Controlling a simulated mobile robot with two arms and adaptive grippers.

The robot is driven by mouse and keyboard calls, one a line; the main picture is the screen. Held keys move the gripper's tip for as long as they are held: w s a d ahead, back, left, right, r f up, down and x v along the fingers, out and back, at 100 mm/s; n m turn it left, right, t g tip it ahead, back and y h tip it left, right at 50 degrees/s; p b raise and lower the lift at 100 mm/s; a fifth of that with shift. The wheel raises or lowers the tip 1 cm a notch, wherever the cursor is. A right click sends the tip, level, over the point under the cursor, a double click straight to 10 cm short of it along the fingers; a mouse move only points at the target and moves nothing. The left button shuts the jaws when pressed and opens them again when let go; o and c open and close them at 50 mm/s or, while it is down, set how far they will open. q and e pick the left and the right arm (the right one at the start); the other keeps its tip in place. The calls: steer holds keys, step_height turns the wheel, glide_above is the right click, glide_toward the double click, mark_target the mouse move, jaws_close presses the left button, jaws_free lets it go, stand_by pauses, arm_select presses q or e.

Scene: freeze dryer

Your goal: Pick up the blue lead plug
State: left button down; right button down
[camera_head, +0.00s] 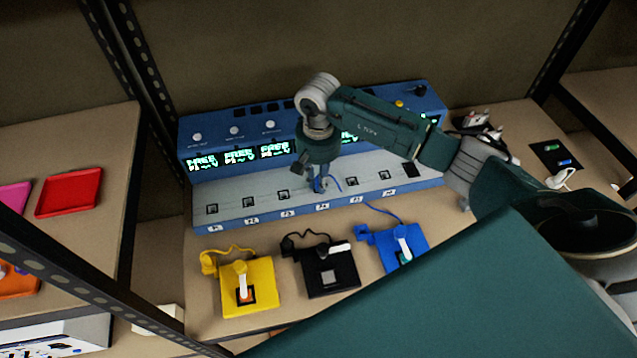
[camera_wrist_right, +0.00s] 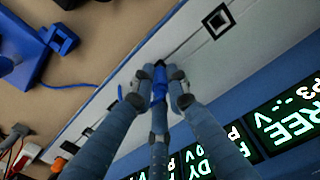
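The blue lead plug (camera_wrist_right: 160,84) is between the fingertips of my right gripper (camera_wrist_right: 160,76) in the right wrist view, and the fingers look closed against it. In the head view, my right gripper (camera_head: 320,184) points down over the middle of the socket row on the blue machine's grey ledge (camera_head: 230,198). The plug is mostly hidden there, and I cannot tell whether it sits in a socket. A thin blue cable runs from it toward the blue lead base (camera_head: 418,240). My left gripper is not in view.
The blue machine (camera_head: 200,222) has lit displays above its sockets. A yellow base (camera_head: 262,298) and a black base (camera_head: 345,283), each with a lead, stand before it. A red tray (camera_head: 72,192) lies on the left shelf. Rack posts stand on both sides.

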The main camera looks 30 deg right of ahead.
steer(key=shift+r, duration=0.1)
steer(key=shift+r, duration=0.5)
step_height(320, 180, up, 19)
steer(key=b, duration=0.3)
steer(key=shift+b, duration=0.4)
